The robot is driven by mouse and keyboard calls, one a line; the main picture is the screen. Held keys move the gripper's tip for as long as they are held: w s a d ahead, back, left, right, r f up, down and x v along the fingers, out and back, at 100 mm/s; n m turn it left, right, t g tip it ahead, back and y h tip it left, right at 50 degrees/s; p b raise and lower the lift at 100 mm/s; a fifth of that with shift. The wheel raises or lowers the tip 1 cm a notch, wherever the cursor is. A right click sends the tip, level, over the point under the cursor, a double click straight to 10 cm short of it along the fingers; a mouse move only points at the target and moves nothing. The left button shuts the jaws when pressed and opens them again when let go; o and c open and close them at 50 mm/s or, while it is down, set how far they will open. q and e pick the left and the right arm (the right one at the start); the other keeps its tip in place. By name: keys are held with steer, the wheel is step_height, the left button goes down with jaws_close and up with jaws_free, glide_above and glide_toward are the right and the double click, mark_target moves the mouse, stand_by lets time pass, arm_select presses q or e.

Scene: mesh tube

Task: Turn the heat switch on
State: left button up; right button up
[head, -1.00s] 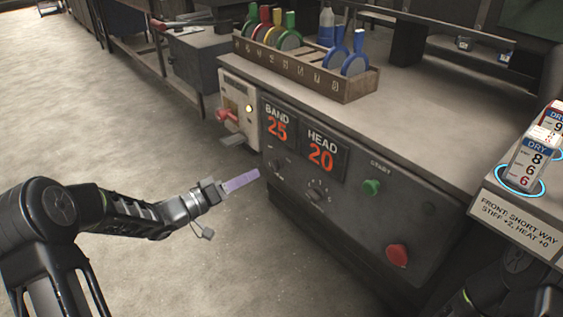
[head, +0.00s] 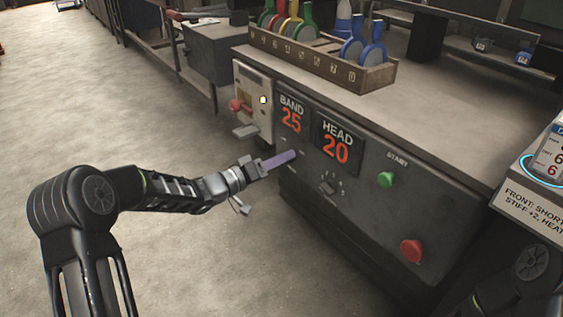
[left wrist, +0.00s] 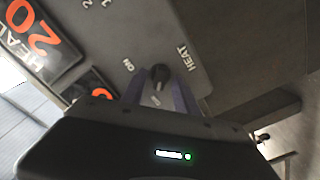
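The heat switch (left wrist: 160,76) is a small dark knob on the grey panel, in the left wrist view. The word HEAT is printed beside it, with ON to its left and another label, partly hidden, below it. My left gripper (left wrist: 160,88) is open, its two purple fingers on either side of the knob; whether they touch it I cannot tell. In the head view my left gripper (head: 293,156) is at the panel front, below the BAND 25 display, and covers the switch. My right gripper is out of view; only part of the right arm shows at lower right.
The machine front also carries a rotary dial (head: 328,186), a green START button (head: 386,180) and a red knob (head: 411,251). A wooden rack (head: 330,65) of coloured tools stands on top. A white box (head: 252,100) with a red handle is left of the panel.

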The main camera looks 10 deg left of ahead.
arm_select(q)
steer(key=shift+w+d, duration=0.1)
steer(key=shift+c, duration=0.6)
jaws_close()
steer(key=shift+m, duration=0.5)
steer(key=shift+s+d+f+m+b, duration=0.1)
steer(key=shift+m+b, duration=1.75)
steer(key=shift+m, duration=2.35)
steer(key=shift+s+d+m+b, duration=0.1)
steer(key=shift+m+b, duration=1.75)
steer(key=shift+m, duration=2.35)
